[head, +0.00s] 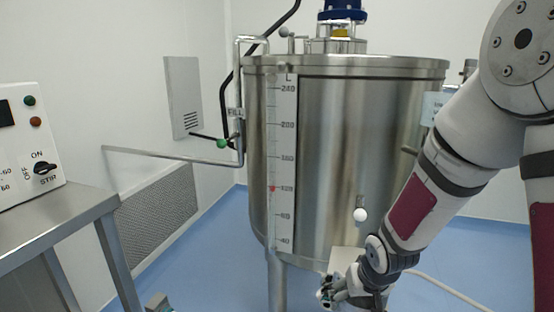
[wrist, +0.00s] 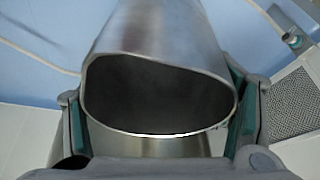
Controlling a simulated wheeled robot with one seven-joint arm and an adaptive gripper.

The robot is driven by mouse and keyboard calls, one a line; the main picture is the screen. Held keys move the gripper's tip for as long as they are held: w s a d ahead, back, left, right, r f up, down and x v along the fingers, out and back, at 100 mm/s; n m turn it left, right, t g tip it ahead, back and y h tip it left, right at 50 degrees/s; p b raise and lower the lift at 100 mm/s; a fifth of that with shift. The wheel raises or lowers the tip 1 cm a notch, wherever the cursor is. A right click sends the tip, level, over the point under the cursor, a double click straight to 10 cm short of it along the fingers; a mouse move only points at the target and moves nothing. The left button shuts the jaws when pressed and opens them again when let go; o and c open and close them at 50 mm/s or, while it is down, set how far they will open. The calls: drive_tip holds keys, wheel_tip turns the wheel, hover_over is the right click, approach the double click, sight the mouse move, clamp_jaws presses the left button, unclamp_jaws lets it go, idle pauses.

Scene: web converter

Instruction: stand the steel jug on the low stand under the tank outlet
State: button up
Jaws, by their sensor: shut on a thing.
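The steel jug (wrist: 150,35) fills the middle of the wrist view, its wide dark mouth facing the camera. My gripper (wrist: 158,112) is shut on it, with one green-padded finger at each side. In the head view my gripper (head: 338,290) is low, in front of the tank's underside, and I cannot make out the jug there. The steel tank (head: 345,150) stands behind my gripper. A pale flat-faced block (head: 345,259) just above my gripper may be the low stand; I cannot tell. The tank outlet is not clearly visible; a white ball knob (head: 360,214) shows on the tank's lower front.
A steel table (head: 70,225) with a switch box (head: 25,150) stands at left. A thin pipe (head: 170,156) reaches left from the tank. A pale hose (head: 445,288) lies on the blue floor at right. A perforated panel (wrist: 296,100) shows in the wrist view.

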drive_tip(key=p+v, duration=1.9)
drive_tip(key=shift+s+r, duration=0.2)
drive_tip(key=shift+s, duration=0.35)
